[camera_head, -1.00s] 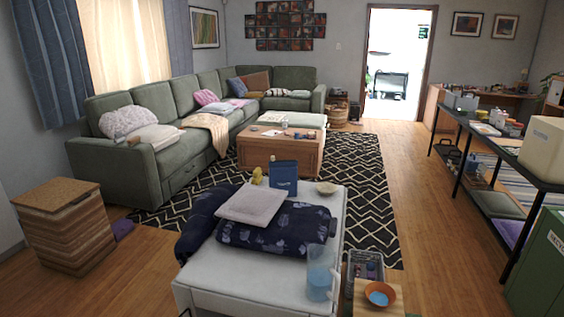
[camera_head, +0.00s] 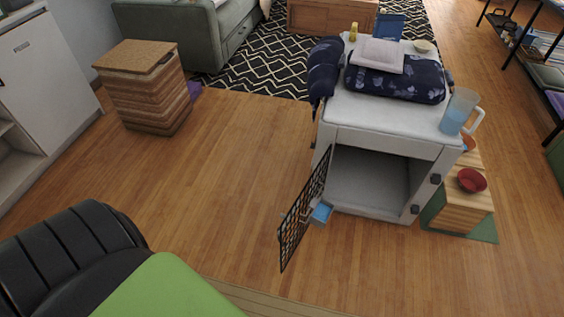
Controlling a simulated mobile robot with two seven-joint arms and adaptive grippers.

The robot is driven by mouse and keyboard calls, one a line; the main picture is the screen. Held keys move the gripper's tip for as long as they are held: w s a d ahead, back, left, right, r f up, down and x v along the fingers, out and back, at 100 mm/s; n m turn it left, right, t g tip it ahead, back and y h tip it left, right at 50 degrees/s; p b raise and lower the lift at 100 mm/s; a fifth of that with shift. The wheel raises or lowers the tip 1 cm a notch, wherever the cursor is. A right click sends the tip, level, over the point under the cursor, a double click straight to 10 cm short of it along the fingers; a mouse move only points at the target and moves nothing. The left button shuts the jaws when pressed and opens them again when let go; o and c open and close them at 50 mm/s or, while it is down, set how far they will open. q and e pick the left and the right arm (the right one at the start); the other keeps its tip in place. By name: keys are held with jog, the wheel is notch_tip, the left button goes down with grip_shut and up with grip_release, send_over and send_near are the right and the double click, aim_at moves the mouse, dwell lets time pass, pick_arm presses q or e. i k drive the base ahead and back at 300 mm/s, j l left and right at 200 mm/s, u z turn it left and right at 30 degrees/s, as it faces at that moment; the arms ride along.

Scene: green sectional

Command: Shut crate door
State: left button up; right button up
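The white crate (camera_head: 385,143) stands right of centre in the head view, its front opening facing me. Its dark wire-grid door (camera_head: 303,212) hangs open at the left edge of the opening and swings out toward me. A small blue cup-like piece (camera_head: 321,212) is on a grey fitting at the door's lower free part. The inside of the crate looks empty. Dark latch pieces sit on the right side of the opening. Neither of my grippers shows in the head view.
On the crate top lie dark patterned cushions (camera_head: 395,83) and a pitcher (camera_head: 459,111). A red bowl (camera_head: 471,180) sits on a wooden piece to the right. A wicker hamper (camera_head: 147,86) stands at left. A black-and-green seat (camera_head: 100,265) fills the lower left. Wooden floor before the door is clear.

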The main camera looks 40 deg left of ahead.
aim_at(293, 212)
jog(key=k+j, duration=0.1)
jog(key=j, duration=0.35)
jog(key=j+z, duration=0.1)
jog(key=j, duration=0.35)
jog(key=k+j+z, duration=0.1)
jog(key=j, duration=0.3)
jog(key=k+j, duration=0.2)
jog(key=j, duration=0.2)
jog(key=k+j+z, duration=0.1)
jog(key=j, duration=0.35)
